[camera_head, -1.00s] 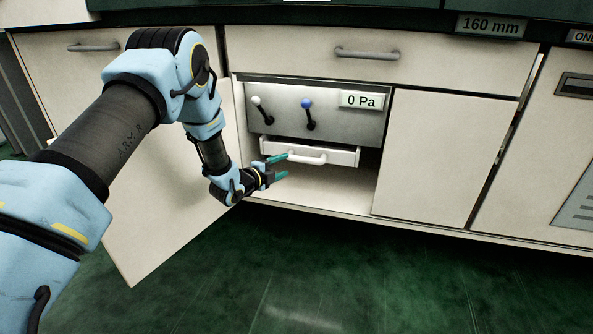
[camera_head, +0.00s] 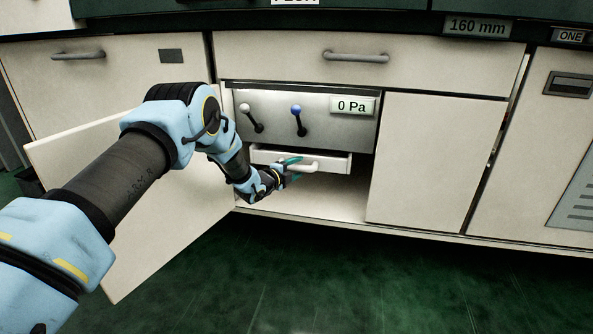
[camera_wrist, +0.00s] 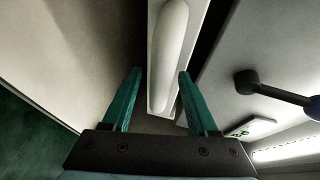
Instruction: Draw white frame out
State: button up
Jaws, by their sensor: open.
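The white frame (camera_head: 333,162) is a shallow white drawer-like piece with a bar handle (camera_head: 305,167) on its front. It sits inside the open cabinet under a grey panel. In the wrist view the handle (camera_wrist: 171,40) runs lengthwise ahead of my gripper (camera_wrist: 158,85). My gripper (camera_head: 293,171) is open at the frame's front, near the left part of the handle. In the wrist view its two teal fingers lie on either side of the handle's line, with nothing clamped between them. I cannot tell whether the fingers touch the handle.
The grey panel (camera_head: 345,128) above carries a white-knobbed lever (camera_head: 249,117), a blue-knobbed lever (camera_head: 298,119) and a "0 Pa" label. An open cabinet door (camera_head: 150,225) stands left, behind my arm. The compartment floor (camera_head: 320,203) below the frame is clear.

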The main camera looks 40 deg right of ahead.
grip_shut()
dwell(0.5)
dwell(0.9)
